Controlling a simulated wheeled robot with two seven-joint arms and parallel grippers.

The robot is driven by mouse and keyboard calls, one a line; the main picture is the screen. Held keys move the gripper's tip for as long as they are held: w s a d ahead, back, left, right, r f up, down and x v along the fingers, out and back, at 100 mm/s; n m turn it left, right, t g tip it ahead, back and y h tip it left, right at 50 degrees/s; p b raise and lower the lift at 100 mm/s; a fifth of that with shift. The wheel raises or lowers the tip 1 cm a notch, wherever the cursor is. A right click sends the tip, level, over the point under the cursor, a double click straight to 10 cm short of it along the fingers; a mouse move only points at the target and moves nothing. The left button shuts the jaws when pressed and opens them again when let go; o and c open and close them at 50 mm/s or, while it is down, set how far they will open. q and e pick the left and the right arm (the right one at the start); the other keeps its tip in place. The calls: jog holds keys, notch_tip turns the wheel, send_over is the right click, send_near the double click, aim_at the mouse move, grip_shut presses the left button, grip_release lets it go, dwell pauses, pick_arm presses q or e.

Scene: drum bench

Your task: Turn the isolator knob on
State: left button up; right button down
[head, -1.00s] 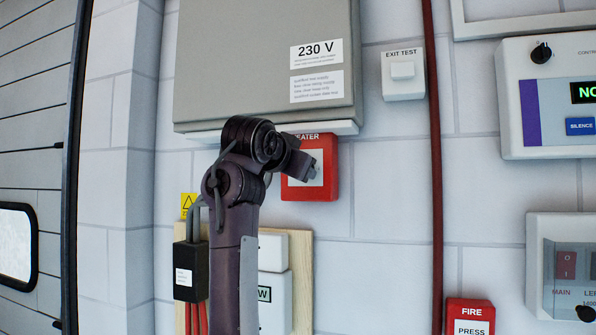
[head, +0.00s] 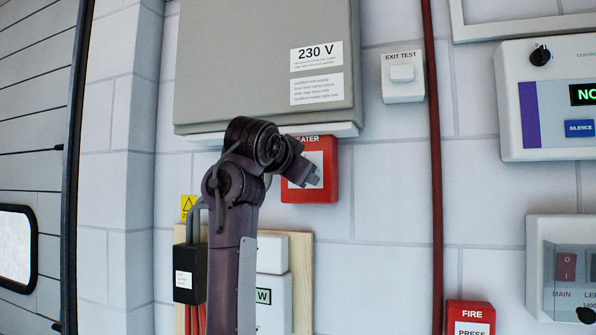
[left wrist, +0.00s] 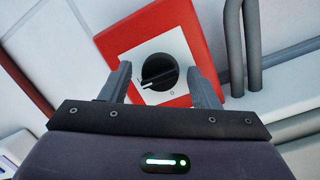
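The red isolator box (head: 331,189), its label partly hidden and ending in "EATER", is on the wall below the grey cabinet. Its black knob (left wrist: 159,71) sits on a white plate (left wrist: 135,56) in the left wrist view. The knob's ridge lies aslant; small marks, one like an O, show below it, but I cannot tell its setting. In the head view my arm hides the knob. My left gripper (head: 308,177) is in front of the box. In the left wrist view its fingers (left wrist: 162,86) are apart, one on each side of the knob, with visible gaps. My right gripper is in neither view.
The grey 230 V cabinet (head: 240,60) overhangs just above the box. An exit test switch (head: 403,78) and a dark red pipe (head: 432,190) are to the right. A wooden board (head: 301,270) is below. Grey pipes (left wrist: 243,45) run beside the box in the left wrist view.

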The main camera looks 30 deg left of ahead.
pick_arm(q)
jog(key=shift+o, duration=0.2)
dwell(0.3)
jog(key=s+n+t+h+b, duration=0.15)
jog(key=s+n, duration=0.65)
jog(key=n, duration=0.8)
jog(key=w+d+f+m+g, duration=0.1)
jog(key=w+f, duration=0.2)
jog(key=f, duration=0.7)
jog(key=w+d+f+m+g, duration=0.1)
jog(key=w+f, duration=0.3)
jog(key=f, duration=0.6)
jog(key=w+d+f+m+g, duration=0.2)
jog(key=w+f, duration=0.1)
jog(key=f, duration=0.7)
jog(key=shift+w+m+b, duration=0.3)
jog(key=shift+w+b, duration=0.05)
jog(key=shift+b, duration=0.05)
jog(key=shift+d, duration=0.1)
